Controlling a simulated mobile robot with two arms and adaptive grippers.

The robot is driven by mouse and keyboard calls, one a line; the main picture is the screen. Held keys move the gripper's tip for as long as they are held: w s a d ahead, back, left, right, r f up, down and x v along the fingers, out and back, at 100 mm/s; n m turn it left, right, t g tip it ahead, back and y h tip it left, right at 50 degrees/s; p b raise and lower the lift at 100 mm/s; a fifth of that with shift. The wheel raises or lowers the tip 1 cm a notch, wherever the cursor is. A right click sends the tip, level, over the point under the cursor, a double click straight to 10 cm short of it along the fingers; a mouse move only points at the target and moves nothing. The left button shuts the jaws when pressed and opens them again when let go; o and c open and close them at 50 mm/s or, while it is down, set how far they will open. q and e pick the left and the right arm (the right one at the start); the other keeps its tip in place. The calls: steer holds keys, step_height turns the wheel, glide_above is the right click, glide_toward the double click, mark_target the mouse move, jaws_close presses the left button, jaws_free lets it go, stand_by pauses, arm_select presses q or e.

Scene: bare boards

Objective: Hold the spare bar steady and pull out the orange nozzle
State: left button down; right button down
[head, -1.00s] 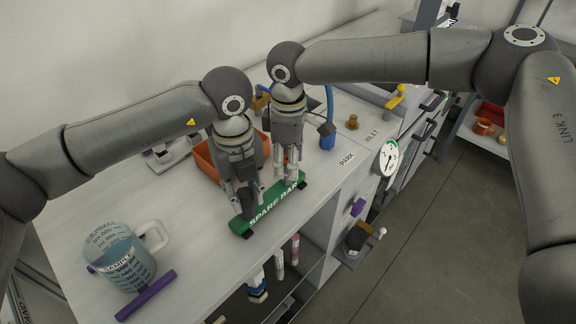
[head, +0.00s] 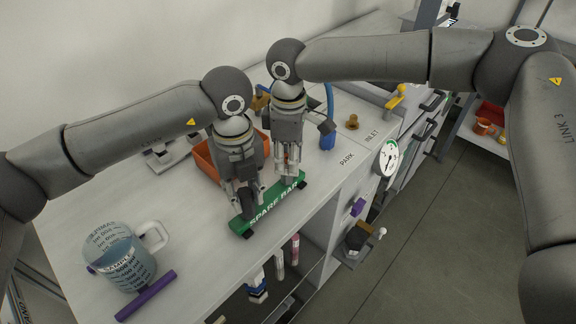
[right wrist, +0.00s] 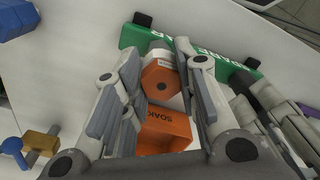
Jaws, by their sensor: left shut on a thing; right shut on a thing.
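The green spare bar (head: 273,207) lies near the front edge of the bench; it also shows behind the fingers in the right wrist view (right wrist: 133,37). My left gripper (head: 248,205) is shut on the bar toward its left end. My right gripper (head: 291,170) is shut above the bar's right part. In the right wrist view the orange nozzle (right wrist: 160,78), with a hexagonal face, sits between the right fingers (right wrist: 163,85). I cannot tell whether its lower end is clear of the bar.
An orange tray (head: 204,160), marked SOAK in the right wrist view (right wrist: 165,132), stands behind the grippers. A measuring jug (head: 122,262) with a purple bar (head: 146,296) beside it is at left. A brass fitting (head: 352,122) and blue piece (head: 327,141) are at right.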

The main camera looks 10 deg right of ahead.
steer(key=shift+r, duration=0.5)
steer(key=shift+r, duration=3.05)
arm_select(q)
steer(key=c, duration=1)
jaws_free()
steer(key=shift+c, duration=0.2)
step_height(320, 180, up, 12)
